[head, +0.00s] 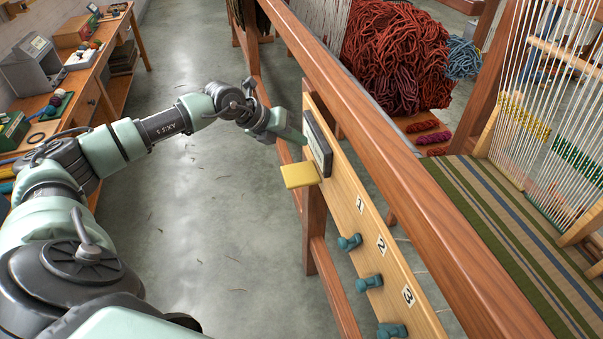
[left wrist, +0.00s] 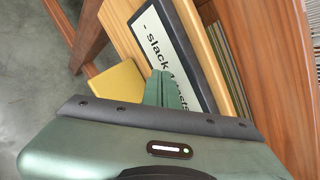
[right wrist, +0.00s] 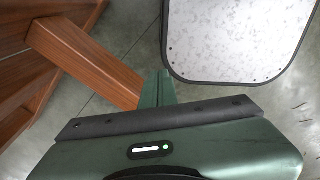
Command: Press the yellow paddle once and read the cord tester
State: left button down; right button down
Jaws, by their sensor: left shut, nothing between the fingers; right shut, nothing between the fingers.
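The yellow paddle (head: 300,173) sticks out from a light wooden board (head: 345,190) on the loom's side. Just above it is the dark-framed cord tester (head: 318,146), seen at a slant. The paddle also shows there (left wrist: 118,88), left of the fingers. My left gripper (head: 302,138) is shut and empty, in front of the tester and above the paddle; I cannot tell whether it touches. My right gripper (right wrist: 157,86) is shut and empty, outside the head view.
Teal pegs (head: 368,283) numbered 1 to 3 run along the board. A long wooden rail (head: 400,150) stands behind it, with red wool (head: 395,50) and a striped cloth (head: 500,220) beyond. A workbench (head: 100,65) is at left. Open floor (head: 230,230) lies between.

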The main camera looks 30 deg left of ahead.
pick_arm(q)
jog(key=b, duration=0.4)
send_over(307, 170)
jog(key=s+a, duration=0.1)
jog(key=s, duration=0.2)
jog(key=f, duration=0.7)
jog(key=shift+a, duration=0.2)
jog(key=shift+f+b, duration=0.6)
jog(key=shift+f, duration=0.05)
dwell(0.3)
jog(key=shift+f, duration=0.35)
jog(key=shift+f+b, duration=0.25)
jog(key=shift+b, duration=0.2)
